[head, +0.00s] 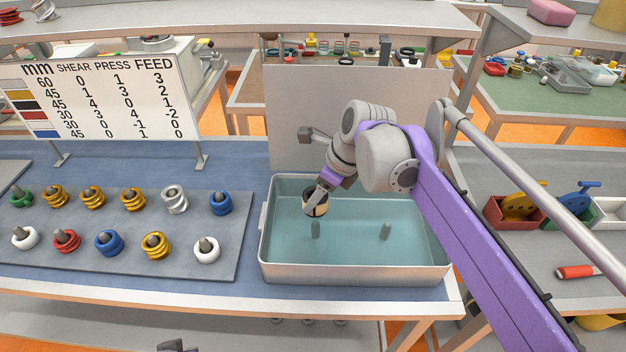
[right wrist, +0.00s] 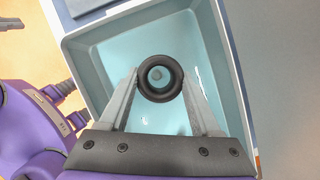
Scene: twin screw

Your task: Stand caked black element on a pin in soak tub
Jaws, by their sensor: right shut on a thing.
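My right gripper (head: 318,197) is shut on the caked black element (head: 316,209), a thick ring with a black face and tan crust on its side. It holds the element above the soak tub (head: 350,275), over the left pin (head: 315,230). A right pin (head: 386,231) stands bare in the tub. In the right wrist view the black element (right wrist: 145,88) sits between the fingertips, and a grey pin end (right wrist: 158,74) shows through its hole. The pin looks below the ring, not clearly inside it.
A grey board (head: 130,268) with several coloured rings on pegs lies left of the tub (right wrist: 98,105). A sign (head: 110,100) stands behind it. An upright grey panel (head: 290,120) rises behind the tub. Red and white bins (head: 508,215) stand on the right bench.

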